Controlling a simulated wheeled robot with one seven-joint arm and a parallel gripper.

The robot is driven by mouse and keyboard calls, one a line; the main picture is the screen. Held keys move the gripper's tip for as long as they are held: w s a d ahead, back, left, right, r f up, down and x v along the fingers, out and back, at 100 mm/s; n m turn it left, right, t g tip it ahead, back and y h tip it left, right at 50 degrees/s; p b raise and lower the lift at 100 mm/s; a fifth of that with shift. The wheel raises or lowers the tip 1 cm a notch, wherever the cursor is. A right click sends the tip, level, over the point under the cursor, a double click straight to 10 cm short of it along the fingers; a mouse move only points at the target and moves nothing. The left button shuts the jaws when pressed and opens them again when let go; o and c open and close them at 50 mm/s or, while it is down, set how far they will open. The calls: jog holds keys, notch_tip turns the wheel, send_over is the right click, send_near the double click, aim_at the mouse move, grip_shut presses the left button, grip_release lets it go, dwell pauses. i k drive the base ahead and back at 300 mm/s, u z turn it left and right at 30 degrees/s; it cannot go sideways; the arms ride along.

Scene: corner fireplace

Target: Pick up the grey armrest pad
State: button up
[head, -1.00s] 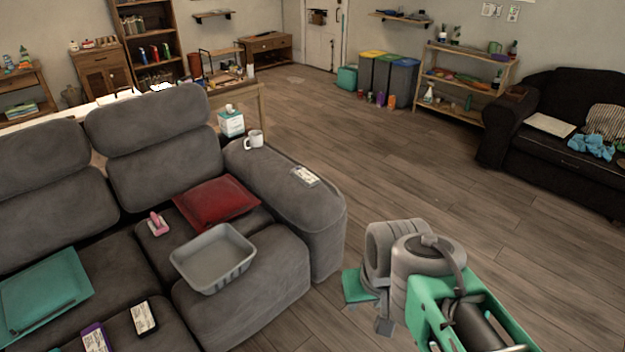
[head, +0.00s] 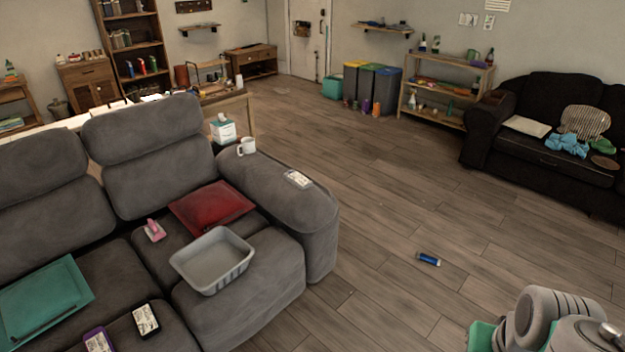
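The grey padded armrest (head: 283,186) forms the right end of the grey sofa in the head view. I cannot tell a separate pad apart from its rounded top. A white mug (head: 246,146) and a small pale label-like item (head: 298,179) lie on it. Part of my arm shows at the lower right corner, to the right of the sofa and apart from it. My gripper itself is out of view, so its fingers and anything in them are hidden.
A blue cylinder (head: 428,259) lies on the floor. A black sofa (head: 545,140) stands right. The floor between the sofas is mostly clear.

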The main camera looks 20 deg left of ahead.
aim_at(296, 178)
jog(key=i, duration=1.65)
jog(key=u, duration=0.55)
jog(key=i, duration=0.9)
jog(key=u, duration=1.5)
jog(key=i, duration=0.8)
jog(key=u, duration=0.7)
